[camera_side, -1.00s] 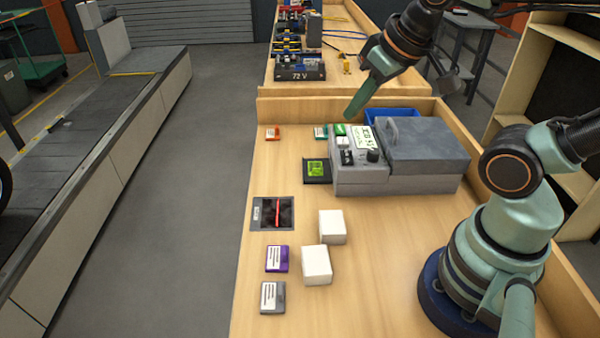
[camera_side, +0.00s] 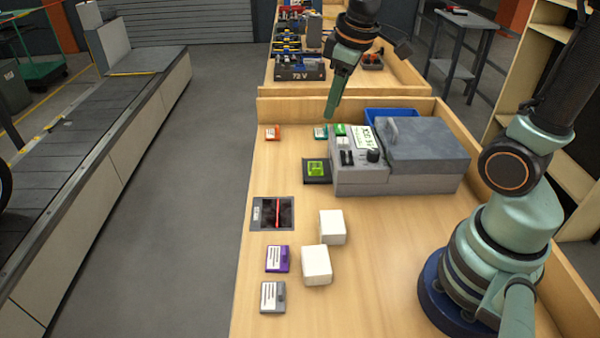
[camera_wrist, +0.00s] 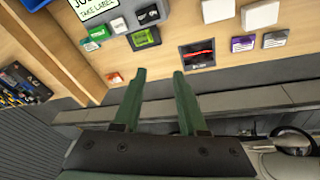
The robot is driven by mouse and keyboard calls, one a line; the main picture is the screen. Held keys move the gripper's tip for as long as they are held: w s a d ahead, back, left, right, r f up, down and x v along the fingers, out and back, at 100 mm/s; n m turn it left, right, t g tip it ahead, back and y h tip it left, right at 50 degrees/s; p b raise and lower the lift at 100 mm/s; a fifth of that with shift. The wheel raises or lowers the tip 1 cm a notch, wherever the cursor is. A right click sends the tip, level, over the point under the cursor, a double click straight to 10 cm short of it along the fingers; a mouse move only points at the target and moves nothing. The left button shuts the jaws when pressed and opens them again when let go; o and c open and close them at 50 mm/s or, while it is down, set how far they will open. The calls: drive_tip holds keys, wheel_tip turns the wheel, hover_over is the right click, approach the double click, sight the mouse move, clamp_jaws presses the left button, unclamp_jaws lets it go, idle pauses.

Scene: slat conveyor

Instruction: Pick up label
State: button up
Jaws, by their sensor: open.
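The grey machine (camera_side: 400,180) has a lit screen (camera_side: 362,137); in the wrist view the screen (camera_wrist: 95,8) reads "TAKE LABEL". On its top are a green-and-white piece (camera_side: 341,129), a white piece (camera_side: 343,141) and a dark piece (camera_side: 347,157); I cannot tell which, if any, is the label. A teal-and-white tag (camera_side: 320,132) lies on the bench beside its far left corner. My gripper (camera_side: 329,116) hangs above that corner, pointing down. In the wrist view my gripper (camera_wrist: 160,72) shows two separated green fingers with nothing between them.
A black pad with a green face (camera_side: 317,169) lies left of the machine. An orange tag (camera_side: 272,132), a dark recess with a red line (camera_side: 272,213), purple (camera_side: 277,258) and grey (camera_side: 272,296) tags and white boxes (camera_side: 331,226) are on the bench. A blue bin (camera_side: 391,114) stands behind.

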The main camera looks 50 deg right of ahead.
drive_tip(key=w+d+f+n+g, duration=0.35)
drive_tip(key=w+f+n, duration=0.2)
drive_tip(key=f, duration=0.35)
approach(318, 163)
drive_tip(key=shift+m+t, duration=0.25)
drive_tip(key=shift+m, duration=0.2)
drive_tip(key=s+a, duration=0.1)
drive_tip(key=s+a+f, duration=0.1)
drive_tip(key=s+a, duration=0.1)
drive_tip(key=shift+s+f, duration=0.15)
drive_tip(key=shift+s, duration=0.1)
drive_tip(key=shift+w+a+f, duration=0.1)
drive_tip(key=shift+w+f, duration=0.05)
drive_tip(key=shift+f, duration=2.55)
clamp_jaws()
